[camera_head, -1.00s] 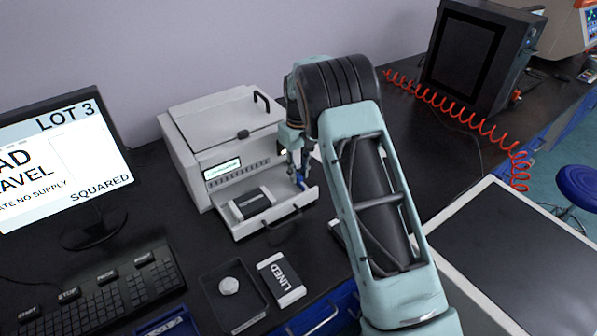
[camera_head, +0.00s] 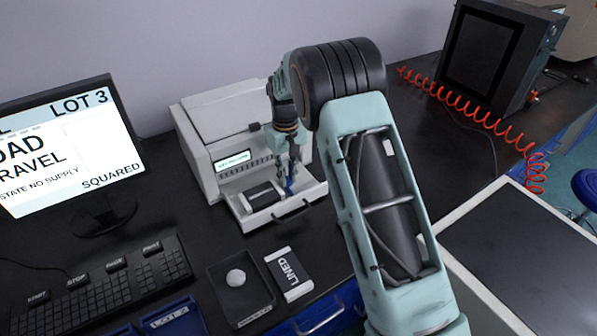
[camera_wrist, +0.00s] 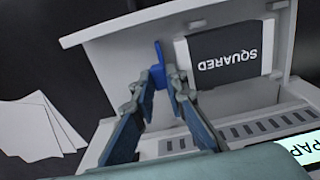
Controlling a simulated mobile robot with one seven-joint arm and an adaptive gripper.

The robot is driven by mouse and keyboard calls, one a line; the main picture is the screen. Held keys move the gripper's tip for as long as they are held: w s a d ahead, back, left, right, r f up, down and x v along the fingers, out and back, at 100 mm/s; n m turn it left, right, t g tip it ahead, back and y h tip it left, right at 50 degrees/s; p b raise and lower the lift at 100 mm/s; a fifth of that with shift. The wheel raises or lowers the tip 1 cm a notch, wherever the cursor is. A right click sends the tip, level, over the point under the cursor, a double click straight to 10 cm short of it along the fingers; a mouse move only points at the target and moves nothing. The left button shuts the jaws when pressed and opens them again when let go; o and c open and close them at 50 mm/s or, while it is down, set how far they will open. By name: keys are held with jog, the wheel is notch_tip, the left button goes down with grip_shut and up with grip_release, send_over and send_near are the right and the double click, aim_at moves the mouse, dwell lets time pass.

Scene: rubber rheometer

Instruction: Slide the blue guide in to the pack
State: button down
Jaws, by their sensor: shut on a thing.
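My gripper (camera_head: 288,163) is down inside the open paper drawer (camera_head: 268,218) of the white printer. In the wrist view my gripper (camera_wrist: 163,82) is shut on the blue guide (camera_wrist: 160,65), a small blue upright tab standing on the drawer floor. The pack (camera_wrist: 228,58), white with a black band reading SQUARED, lies in the same drawer; it also shows in the head view (camera_head: 262,196). In the wrist view the guide stands just left of the pack's edge; a slim gap seems to lie between them, but touching cannot be ruled out.
The printer body (camera_head: 215,140) rises behind the drawer. A LINED pack (camera_head: 290,275) and a dark tray with a whitish lump (camera_head: 236,278) lie in front. Loose white sheets (camera_wrist: 38,128) lie beside the drawer. A monitor (camera_head: 65,150) and keyboard stand at left.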

jog(key=c, duration=1.9)
grip_release()
jog(key=shift+c, duration=0.2)
jog(key=shift+d, duration=0.1)
